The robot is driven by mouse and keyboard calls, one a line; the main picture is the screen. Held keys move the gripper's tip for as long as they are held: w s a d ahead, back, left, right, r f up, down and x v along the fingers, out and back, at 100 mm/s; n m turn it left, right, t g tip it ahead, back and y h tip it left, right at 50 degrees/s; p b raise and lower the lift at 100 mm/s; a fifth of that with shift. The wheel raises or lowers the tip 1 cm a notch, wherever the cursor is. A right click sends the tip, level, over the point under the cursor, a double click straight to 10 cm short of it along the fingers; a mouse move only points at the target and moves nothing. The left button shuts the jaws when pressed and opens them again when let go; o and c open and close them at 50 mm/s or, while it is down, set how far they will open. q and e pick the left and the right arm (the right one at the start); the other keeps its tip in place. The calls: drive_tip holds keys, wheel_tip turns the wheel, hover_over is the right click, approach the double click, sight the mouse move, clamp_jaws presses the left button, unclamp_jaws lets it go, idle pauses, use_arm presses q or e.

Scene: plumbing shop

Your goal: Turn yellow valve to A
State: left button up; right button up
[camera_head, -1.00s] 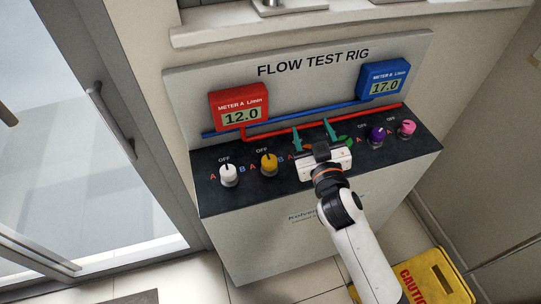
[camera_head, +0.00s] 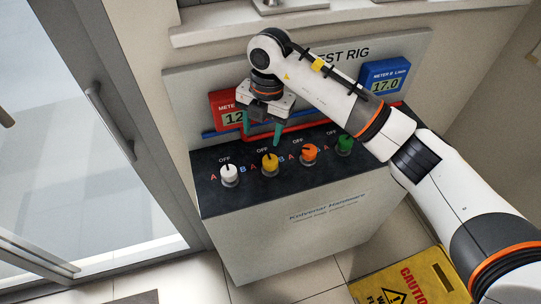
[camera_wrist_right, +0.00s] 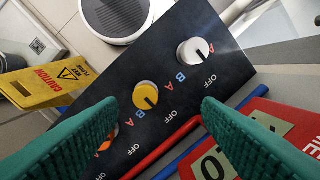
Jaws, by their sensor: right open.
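The yellow valve (camera_head: 270,163) is a round knob on the rig's dark top, second from the left. Its black pointer faces the OFF mark, with a red A on its left and a blue B on its right. My right gripper (camera_head: 262,132) is above and just behind it, with its teal fingers apart and empty. In the right wrist view the yellow valve (camera_wrist_right: 145,95) shows between the two open fingers (camera_wrist_right: 160,104), with no visible contact. My left gripper is not in view.
A white valve (camera_head: 229,175) stands left; orange (camera_head: 309,153) and green (camera_head: 344,144) valves stand right. Behind are red meter A (camera_head: 222,102), partly covered, blue meter B (camera_head: 385,76) reading 17.0, and red and blue pipes.

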sight(270, 160)
drive_tip(key=shift+m+h, duration=0.3)
drive_tip(key=shift+h, duration=0.3)
drive_tip(key=f+p, duration=0.1)
drive_tip(key=f, duration=0.2)
drive_tip(key=d+f+p, duration=0.1)
drive_tip(key=f, duration=0.3)
drive_tip(key=f+p, duration=0.1)
drive_tip(key=f, duration=0.2)
drive_tip(key=shift+w+d+f+p, duration=0.25)
drive_tip(key=shift+w+d+p, duration=0.1)
drive_tip(key=shift+d+p, duration=0.05)
drive_tip(key=shift+f, duration=0.4)
drive_tip(key=shift+c, duration=0.3)
drive_tip(key=c, duration=0.9)
